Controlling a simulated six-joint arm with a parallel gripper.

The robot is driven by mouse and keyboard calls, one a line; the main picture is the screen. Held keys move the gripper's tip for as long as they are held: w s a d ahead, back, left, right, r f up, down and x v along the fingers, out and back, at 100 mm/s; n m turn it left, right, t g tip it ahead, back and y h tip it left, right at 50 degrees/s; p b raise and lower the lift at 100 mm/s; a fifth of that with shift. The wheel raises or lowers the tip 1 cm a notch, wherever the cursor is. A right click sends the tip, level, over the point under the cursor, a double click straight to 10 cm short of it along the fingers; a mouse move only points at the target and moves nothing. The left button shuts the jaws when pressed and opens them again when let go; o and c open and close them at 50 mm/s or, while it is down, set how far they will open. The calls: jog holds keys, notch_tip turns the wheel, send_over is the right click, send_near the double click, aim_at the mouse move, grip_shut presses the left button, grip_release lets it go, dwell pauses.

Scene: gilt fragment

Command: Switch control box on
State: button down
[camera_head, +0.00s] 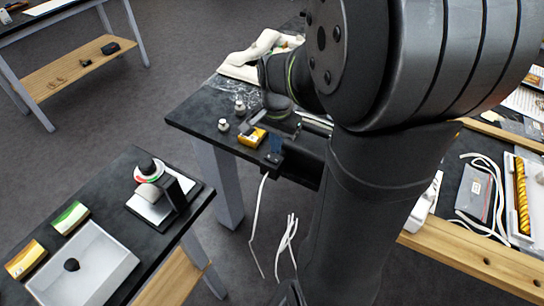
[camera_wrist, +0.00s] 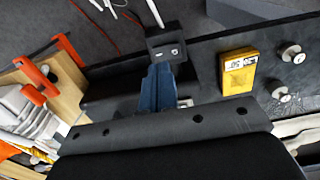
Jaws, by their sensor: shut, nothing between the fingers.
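The control box appears to be the small black box (camera_wrist: 168,40) just beyond my fingertips in the wrist view. Two small pale fittings show on its face, but I cannot tell the switch position. In the head view the box (camera_head: 271,162) is at the table's near edge, with a white cable hanging below it. My gripper (camera_wrist: 158,67) has blue fingers that are shut together and empty. The fingertips are right by the box's near side; I cannot tell whether they touch it. In the head view my gripper (camera_head: 276,148) is just above the box, partly hidden by my arm.
A yellow box (camera_wrist: 238,70) and two metal knobs (camera_wrist: 285,75) are on the dark table, right of the control box in the wrist view. White cables (camera_head: 262,215) hang below the table edge. A separate table at left holds a grey tray (camera_head: 88,270).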

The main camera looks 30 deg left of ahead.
aim_at(276, 160)
notch_tip(276, 160, up, 4)
jog(key=shift+f, duration=0.15)
dwell(0.3)
notch_tip(276, 160, down, 7)
jog(key=shift+f, duration=0.1)
dwell(0.6)
jog(key=shift+r, duration=4.2)
jog(key=w+a+r+t+y, duration=0.1)
jog(key=w+a+r+y, duration=0.1)
jog(key=w+a, duration=0.5)
jog(key=w+a+r+t+y, duration=0.1)
jog(key=w+a+r+y, duration=0.1)
jog(key=w+a, duration=0.6)
jog(key=a, duration=0.3)
jog(key=shift+a+r, duration=0.2)
